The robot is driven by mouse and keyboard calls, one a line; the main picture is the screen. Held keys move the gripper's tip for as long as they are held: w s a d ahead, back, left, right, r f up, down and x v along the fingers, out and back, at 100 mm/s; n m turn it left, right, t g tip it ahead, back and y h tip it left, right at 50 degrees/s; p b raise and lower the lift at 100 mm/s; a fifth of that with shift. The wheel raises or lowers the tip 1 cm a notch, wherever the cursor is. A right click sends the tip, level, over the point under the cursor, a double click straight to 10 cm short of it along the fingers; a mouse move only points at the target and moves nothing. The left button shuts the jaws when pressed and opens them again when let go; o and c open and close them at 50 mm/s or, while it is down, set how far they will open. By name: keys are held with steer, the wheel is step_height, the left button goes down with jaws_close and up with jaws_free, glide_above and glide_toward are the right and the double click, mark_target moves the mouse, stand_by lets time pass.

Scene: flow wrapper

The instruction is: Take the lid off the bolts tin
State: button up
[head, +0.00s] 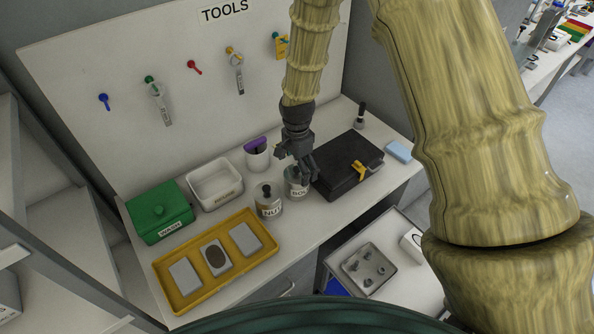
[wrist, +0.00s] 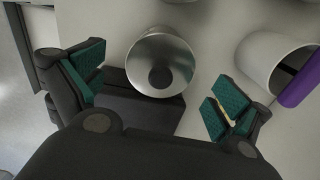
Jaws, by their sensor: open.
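The bolts tin (head: 295,188) is a small pale can whose label partly shows, standing on the bench next to the nuts tin (head: 268,202). My gripper (head: 301,170) is over it from above and hides most of its top. In the wrist view the tin's shiny round top (wrist: 146,56) shows with a dark round knob (wrist: 160,77) at its middle. My gripper (wrist: 157,88) is open, its teal pads wide apart to the left and right of the tin, apart from it and holding nothing.
A black case (head: 338,182) lies close to the right of the bolts tin. A white cup with a purple item (head: 258,160) stands behind; it also shows in the wrist view (wrist: 262,62). A white bin (head: 214,200), green box (head: 150,222) and yellow tray (head: 176,300) are left.

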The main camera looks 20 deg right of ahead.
steer(key=shift+f, duration=0.5)
steer(key=shift+s, duration=0.15)
steer(key=c, duration=1.5)
